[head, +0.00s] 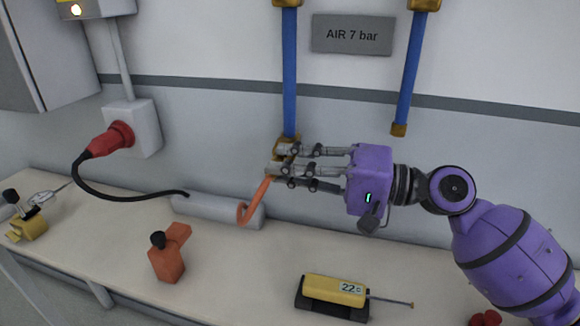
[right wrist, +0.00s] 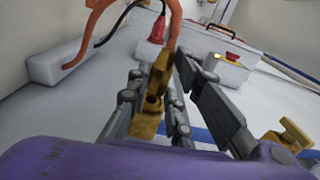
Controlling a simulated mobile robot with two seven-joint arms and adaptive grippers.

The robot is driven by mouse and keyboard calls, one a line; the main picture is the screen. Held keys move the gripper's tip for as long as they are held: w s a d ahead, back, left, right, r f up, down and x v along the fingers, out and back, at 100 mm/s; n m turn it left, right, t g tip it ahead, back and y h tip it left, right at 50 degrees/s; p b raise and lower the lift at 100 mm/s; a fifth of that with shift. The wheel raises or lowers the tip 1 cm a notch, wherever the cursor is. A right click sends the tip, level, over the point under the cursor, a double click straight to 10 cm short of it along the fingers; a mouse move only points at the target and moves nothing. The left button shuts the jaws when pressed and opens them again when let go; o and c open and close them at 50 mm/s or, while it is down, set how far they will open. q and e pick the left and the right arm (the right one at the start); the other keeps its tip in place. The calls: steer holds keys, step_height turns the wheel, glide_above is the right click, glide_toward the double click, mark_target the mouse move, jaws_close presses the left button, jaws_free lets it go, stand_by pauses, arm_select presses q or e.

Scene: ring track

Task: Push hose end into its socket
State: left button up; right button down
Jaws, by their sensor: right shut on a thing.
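My right gripper (head: 278,162) comes in from the right and is shut on the brass hose end (right wrist: 157,80). The orange hose (head: 252,204) hangs from the fingers in a curve toward the bench. In the right wrist view the hose (right wrist: 174,22) bends away from the brass piece. The fingers are just below the brass socket (head: 289,140) at the foot of the left blue pipe (head: 289,75). Fingers hide much of the hose end, and I cannot tell whether it is inside the socket. My left gripper is not in view.
A second blue pipe (head: 409,72) with a brass foot hangs to the right. A red plug (head: 108,140) with a black cable sits in a wall box.

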steer(key=shift+a+f, duration=0.1)
steer(key=shift+f, duration=0.35)
stand_by(0.8)
steer(key=shift+w+d, duration=0.3)
steer(key=shift+w, duration=0.45)
steer(key=c, duration=1.8)
jaws_free()
steer(key=o, duration=0.3)
steer(key=shift+w+d, duration=0.1)
steer(key=shift+w, duration=0.05)
steer(key=shift+r, duration=0.15)
steer(key=shift+r, duration=0.1)
steer(key=v, duration=1.2)
